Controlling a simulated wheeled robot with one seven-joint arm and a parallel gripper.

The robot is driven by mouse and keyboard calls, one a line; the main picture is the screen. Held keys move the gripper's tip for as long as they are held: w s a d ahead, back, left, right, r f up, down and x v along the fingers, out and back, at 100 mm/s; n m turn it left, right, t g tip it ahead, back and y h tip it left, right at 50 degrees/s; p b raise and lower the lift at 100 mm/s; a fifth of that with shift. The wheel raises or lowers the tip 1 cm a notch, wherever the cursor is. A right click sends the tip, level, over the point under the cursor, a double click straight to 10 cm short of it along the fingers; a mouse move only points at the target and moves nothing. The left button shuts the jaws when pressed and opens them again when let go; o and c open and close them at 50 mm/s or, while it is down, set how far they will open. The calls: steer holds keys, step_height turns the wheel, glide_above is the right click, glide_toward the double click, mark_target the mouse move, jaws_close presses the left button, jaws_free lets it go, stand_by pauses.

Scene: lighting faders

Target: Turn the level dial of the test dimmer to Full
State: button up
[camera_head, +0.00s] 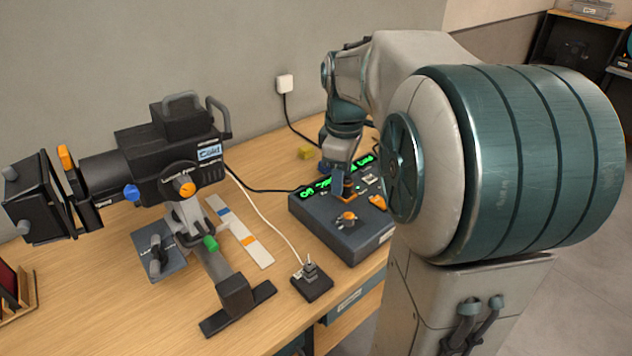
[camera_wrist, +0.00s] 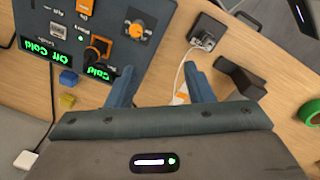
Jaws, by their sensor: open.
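The test dimmer appears to be the dark box (camera_head: 335,238) on the table. It also fills the upper left of the wrist view (camera_wrist: 75,20). A black-and-orange dial (camera_wrist: 98,46) sits beside a green display reading "Cold" (camera_wrist: 97,71). Another display reads "Off Cold" (camera_wrist: 45,52). I cannot tell which control is the level dial. My gripper (camera_wrist: 160,66) is open and empty, its fingers beside the box's edge in the wrist view.
A black spotlight (camera_head: 150,160) on a stand fills the table's left. A small black box with a plug (camera_head: 312,283) stands in front of the dimmer, with a white cable. A yellow block (camera_head: 306,153) lies behind. A white wall socket (camera_head: 285,84) is on the wall.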

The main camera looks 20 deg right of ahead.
mark_target(349, 215)
steer(key=w+d+f+n, duration=0.2)
steer(key=w+d+n, duration=0.1)
steer(key=w+d, duration=0.15)
steer(key=shift+g, duration=0.3)
steer(key=f, duration=1.4)
steer(key=shift+s, duration=0.35)
steer(key=shift+b, duration=0.3)
steer(key=c, duration=1)
